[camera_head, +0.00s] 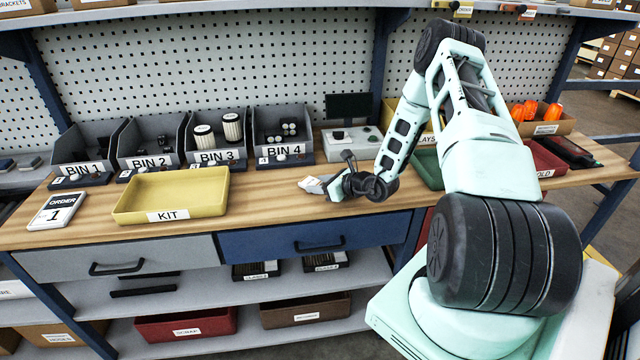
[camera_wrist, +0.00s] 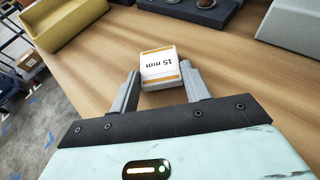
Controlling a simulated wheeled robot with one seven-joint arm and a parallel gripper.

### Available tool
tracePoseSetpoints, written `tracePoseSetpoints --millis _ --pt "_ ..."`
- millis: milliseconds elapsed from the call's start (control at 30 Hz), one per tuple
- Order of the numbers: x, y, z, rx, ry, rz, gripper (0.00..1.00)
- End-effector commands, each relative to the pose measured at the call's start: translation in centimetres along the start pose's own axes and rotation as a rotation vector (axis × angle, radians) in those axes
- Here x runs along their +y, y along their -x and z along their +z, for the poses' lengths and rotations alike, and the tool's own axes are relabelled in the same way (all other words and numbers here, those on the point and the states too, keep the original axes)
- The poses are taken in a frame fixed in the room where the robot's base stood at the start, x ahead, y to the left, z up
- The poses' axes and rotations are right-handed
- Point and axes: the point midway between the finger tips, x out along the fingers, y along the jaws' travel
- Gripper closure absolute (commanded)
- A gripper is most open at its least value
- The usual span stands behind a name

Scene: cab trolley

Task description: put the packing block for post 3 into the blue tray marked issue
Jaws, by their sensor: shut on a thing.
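A white block (camera_wrist: 160,66) with orange edge stripes and the print "15 mm" sits between the fingers of my gripper (camera_wrist: 161,76) in the wrist view. My gripper is shut on it. In the head view my gripper (camera_head: 318,186) is low over the wooden bench near its front edge, right of the yellow kit tray. The block is hard to make out there. I cannot tell whether the block touches the bench top. No blue tray marked issue is visible in either view. My arm covers part of the bench's right side.
The yellow tray marked KIT (camera_head: 190,187) stands left, also top left in the wrist view (camera_wrist: 62,24). Bins (camera_head: 218,133) line the back. A green tray (camera_head: 427,168) is partly behind my arm. A red tray (camera_head: 546,160) stands at right. A blue drawer (camera_head: 315,236) lies below.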

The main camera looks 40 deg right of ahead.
Motion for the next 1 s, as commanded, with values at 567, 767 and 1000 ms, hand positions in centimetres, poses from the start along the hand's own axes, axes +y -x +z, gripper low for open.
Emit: tracePoseSetpoints --millis 567,767,1000 --pt "0.0 0.0 -0.1 0.000 0.000 0.000 0.32" --pt "-0.1 1.9 -0.1 0.001 0.000 -0.002 0.32" --pt "-0.1 7.0 -0.2 0.000 0.000 -0.004 0.32"
